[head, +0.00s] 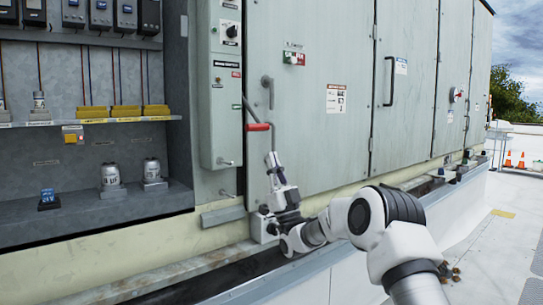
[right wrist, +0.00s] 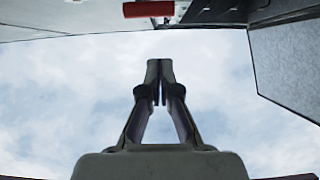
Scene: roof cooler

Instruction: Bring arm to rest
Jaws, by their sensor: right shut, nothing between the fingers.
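My right arm reaches in from the lower right of the head view. My right gripper (head: 273,158) points upward in front of the cooler's grey-green door panel. It also shows in the right wrist view (right wrist: 160,68), shut and with nothing between its fingers. A red lever handle (head: 257,127) is just above the fingertips in the head view. The red handle also shows at the top of the right wrist view (right wrist: 148,9), apart from the fingertips. My left gripper is in neither view.
An open cabinet bay (head: 88,165) with yellow terminal blocks (head: 125,112) and silver canisters (head: 113,175) is at left. A grey control box (head: 221,85) stands beside it. A black door handle (head: 389,80) is to the right. Orange cones (head: 521,160) stand far right on the pale roof.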

